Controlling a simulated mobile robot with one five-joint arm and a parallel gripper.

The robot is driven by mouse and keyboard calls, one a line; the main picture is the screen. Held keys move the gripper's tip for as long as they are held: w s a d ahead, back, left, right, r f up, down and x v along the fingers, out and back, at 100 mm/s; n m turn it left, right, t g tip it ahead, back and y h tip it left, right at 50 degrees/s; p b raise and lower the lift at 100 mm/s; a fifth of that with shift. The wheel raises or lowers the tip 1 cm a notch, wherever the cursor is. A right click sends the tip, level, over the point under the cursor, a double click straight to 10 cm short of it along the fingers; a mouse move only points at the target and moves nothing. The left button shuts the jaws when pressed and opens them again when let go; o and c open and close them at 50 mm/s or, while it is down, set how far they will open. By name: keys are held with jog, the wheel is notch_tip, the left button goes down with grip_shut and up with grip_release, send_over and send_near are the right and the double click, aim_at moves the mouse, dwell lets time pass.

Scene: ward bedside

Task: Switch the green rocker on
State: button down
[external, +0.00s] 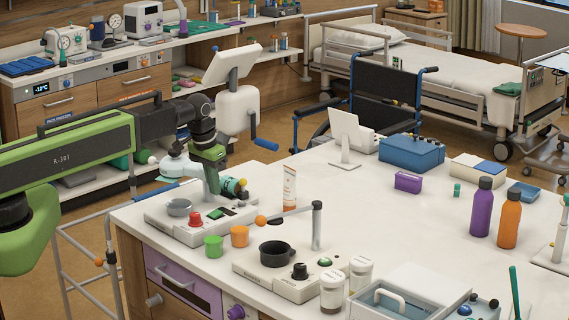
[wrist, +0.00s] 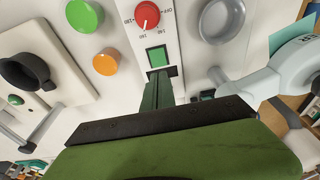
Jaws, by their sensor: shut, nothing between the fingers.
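The green rocker (wrist: 157,56) is a small square switch in a dark frame on a white device (wrist: 178,20). In the wrist view it lies just beyond the tips of my gripper (wrist: 158,78). My gripper is shut and empty, and points down at the device. The tips overlap the dark panel at the rocker's near edge; I cannot tell whether they touch it. A red dial (wrist: 147,15) with printed numbers sits beyond the rocker. In the external view my gripper (external: 214,186) is low over the device (external: 160,221). I cannot tell which way the rocker is tilted.
A grey bowl (wrist: 221,20) is on the device's right in the wrist view. A second device with a black ring (external: 277,254) is nearby. A white tube (external: 289,187) stands behind.

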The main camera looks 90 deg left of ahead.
aim_at(219, 211)
jog(key=f+b, duration=0.2)
jog(key=f, duration=0.1)
jog(key=f+b, duration=0.1)
jog(key=f, duration=0.1)
jog(key=shift+w+a+f+b, duration=0.15)
jog(key=shift+w+a+b, duration=0.2)
jog(key=shift+w+a+f, duration=0.2)
jog(key=shift+w+f, duration=0.05)
jog(key=shift+s+d, duration=0.15)
jog(key=shift+s+d+r+g+h, duration=0.15)
jog(key=shift+s+d+g+h, duration=0.15)
jog(key=shift+s+d, duration=0.25)
